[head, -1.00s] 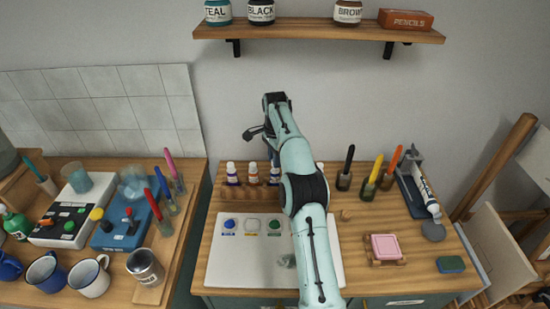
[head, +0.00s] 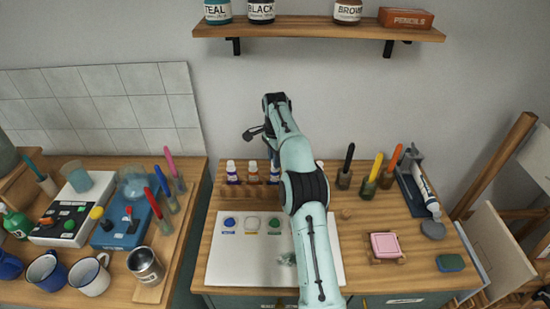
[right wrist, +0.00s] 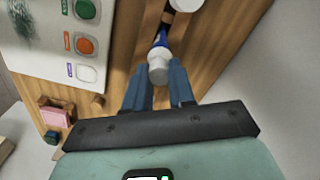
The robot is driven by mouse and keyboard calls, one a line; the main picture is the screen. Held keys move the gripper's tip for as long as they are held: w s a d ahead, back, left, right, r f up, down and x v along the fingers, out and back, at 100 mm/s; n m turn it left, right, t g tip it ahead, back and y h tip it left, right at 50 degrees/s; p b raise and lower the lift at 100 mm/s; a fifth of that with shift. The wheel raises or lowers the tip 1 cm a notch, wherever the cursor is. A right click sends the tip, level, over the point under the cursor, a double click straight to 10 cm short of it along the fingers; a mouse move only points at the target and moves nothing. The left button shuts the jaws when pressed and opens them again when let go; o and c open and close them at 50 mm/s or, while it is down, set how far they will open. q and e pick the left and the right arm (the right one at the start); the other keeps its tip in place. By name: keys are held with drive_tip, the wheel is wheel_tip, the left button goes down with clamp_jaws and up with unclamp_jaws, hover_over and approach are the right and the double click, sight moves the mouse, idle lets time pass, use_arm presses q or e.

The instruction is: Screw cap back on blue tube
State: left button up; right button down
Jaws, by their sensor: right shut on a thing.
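The blue tube (right wrist: 161,41), with a blue label, shows in the right wrist view just beyond my fingertips, by the wooden rack. A white cap (right wrist: 158,73) is between the fingers of my right gripper (right wrist: 160,82), which is shut on it. The cap lines up with the tube's end; I cannot tell whether its thread is engaged. In the head view my right gripper (head: 269,152) points down at the rack (head: 238,191), partly behind my own arm. Several white-capped tubes stand in the rack, one with an orange label (head: 253,173). My left gripper is not in view.
A white paint palette (head: 222,262) lies in front of the rack. A pink block (head: 385,245), a wooden knob (head: 346,214) and several brush jars stand to the right. A shelf (head: 300,31) hangs above. The left counter is crowded with mugs and jars.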

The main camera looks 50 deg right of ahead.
drive_tip(key=shift+f, duration=0.4)
idle(0.8)
drive_tip(key=c, duration=0.5)
unclamp_jaws()
drive_tip(key=shift+c, duration=0.2)
drive_tip(key=shift+r, duration=0.1)
